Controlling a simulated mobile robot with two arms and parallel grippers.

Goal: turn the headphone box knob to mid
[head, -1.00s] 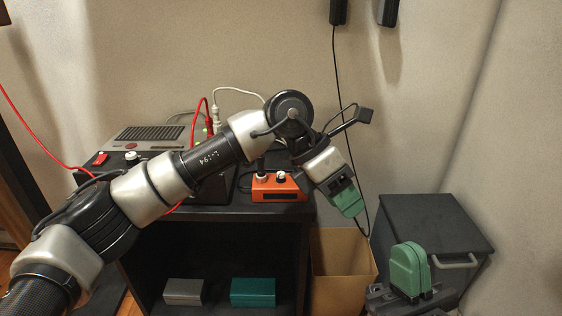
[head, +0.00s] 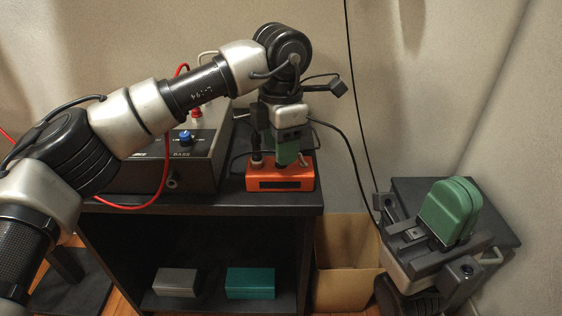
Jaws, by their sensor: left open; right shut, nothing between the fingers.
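The headphone box is taken to be the small orange box (head: 304,177) with a dark front window, on the dark shelf unit's top near its right front corner. My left gripper (head: 287,158) points down at the top of this box, its green fingers at or just above it. It is open. The box's knob is hidden behind the fingers, so its setting cannot be read, nor whether the fingers touch it. My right gripper (head: 452,212), with green fingers, is shut and empty at the lower right, well away from the box.
A larger dark box with a blue knob (head: 185,136) stands left of the orange box, partly behind my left arm. A black plug (head: 256,158) and cables are close by. Grey (head: 177,282) and teal (head: 250,283) boxes lie below. An open carton (head: 345,265) stands right.

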